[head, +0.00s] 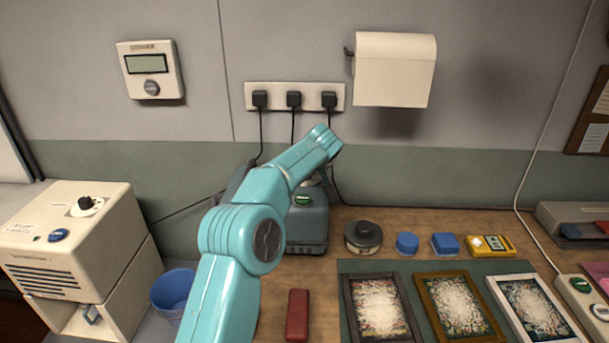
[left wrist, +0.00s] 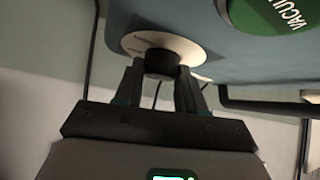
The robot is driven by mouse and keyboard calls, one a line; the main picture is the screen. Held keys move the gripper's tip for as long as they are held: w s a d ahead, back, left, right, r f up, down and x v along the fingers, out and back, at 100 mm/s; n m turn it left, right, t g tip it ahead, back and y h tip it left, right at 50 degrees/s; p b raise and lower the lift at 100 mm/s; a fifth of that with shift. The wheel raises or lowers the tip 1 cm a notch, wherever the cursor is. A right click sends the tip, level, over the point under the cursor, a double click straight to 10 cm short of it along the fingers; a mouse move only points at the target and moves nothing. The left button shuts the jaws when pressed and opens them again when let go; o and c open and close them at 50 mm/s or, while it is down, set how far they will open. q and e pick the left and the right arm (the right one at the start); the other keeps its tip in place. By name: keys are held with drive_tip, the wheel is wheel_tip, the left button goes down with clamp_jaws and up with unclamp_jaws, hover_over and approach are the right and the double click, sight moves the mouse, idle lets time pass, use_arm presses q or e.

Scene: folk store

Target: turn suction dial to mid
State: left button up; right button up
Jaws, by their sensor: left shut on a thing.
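The suction dial (left wrist: 161,62) is a dark round knob on a white disc (left wrist: 133,43) with small markings, on the blue-grey vacuum unit (left wrist: 190,18). In the left wrist view, my left gripper (left wrist: 160,78) has one finger on each side of the knob and is shut on it. The markings are too small and partly covered to read the setting. In the head view, the vacuum unit (head: 306,228) with its green label (head: 303,200) stands against the back wall. My teal left arm covers much of it, and the gripper is hidden there. My right gripper is not in view.
A dark round pot (head: 363,237), blue items and a yellow meter (head: 491,245) line the bench. Framed pictures lie on a green mat (head: 360,267). Cables hang from the socket strip (head: 276,97).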

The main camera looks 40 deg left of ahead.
use_arm(q)
drive_tip(key=n+g+p, duration=0.1)
drive_tip(key=p, duration=0.1)
drive_tip(key=n+g+y+p, duration=0.1)
drive_tip(key=n+p, duration=0.1)
drive_tip(key=p, duration=0.1)
drive_tip(key=shift+w+d+r, duration=0.1)
drive_tip(key=shift+w+r, duration=0.1)
drive_tip(key=shift+r, duration=0.15)
drive_tip(key=shift+f+n+g+p, duration=0.25)
drive_tip(key=shift+n+g+p, duration=0.4)
drive_tip(key=shift+p, duration=0.45)
drive_tip(key=o, duration=1.1)
drive_tip(key=shift+c, duration=0.2)
drive_tip(key=shift+d+r, duration=0.1)
drive_tip(key=shift+d, duration=0.15)
drive_tip(key=b+v, duration=0.2)
drive_tip(key=v, duration=0.3)
drive_tip(key=shift+d+r, duration=0.15)
drive_tip(key=shift+d, duration=0.15)
drive_tip(key=v, duration=1)
drive_tip(key=shift+s+d+r, duration=0.1)
drive_tip(key=shift+s, duration=0.05)
